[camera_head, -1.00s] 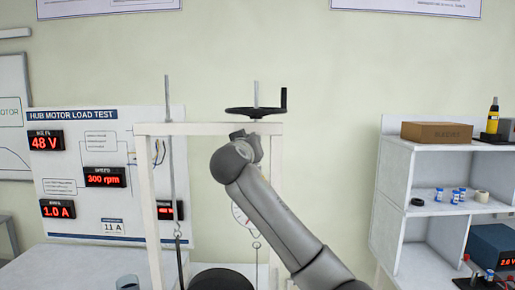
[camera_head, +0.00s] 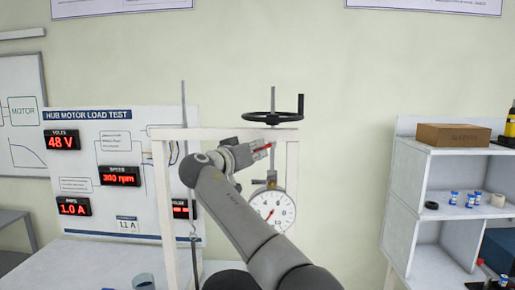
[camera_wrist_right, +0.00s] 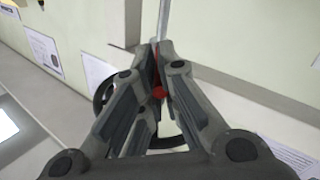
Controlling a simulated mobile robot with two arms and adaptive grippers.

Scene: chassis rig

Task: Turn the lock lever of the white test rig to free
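The white test rig (camera_head: 162,205) is a frame with two posts and a top crossbar, partly hidden behind my right arm. The red lock lever (camera_head: 262,148) shows just under the crossbar, at the fingertips of my right gripper (camera_head: 258,150). In the right wrist view, the red lever (camera_wrist_right: 157,92) lies between the two fingers, which come close together on it at their tips. The lever's pivot and exact angle are hidden by the gripper. My left gripper is not in view.
A black handwheel (camera_head: 272,118) with an upright handle sits just above the crossbar. A round dial gauge (camera_head: 271,209) hangs below the gripper. A display board (camera_head: 100,185) stands behind on the left. White shelves (camera_head: 408,190) stand on the right, with a gap between.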

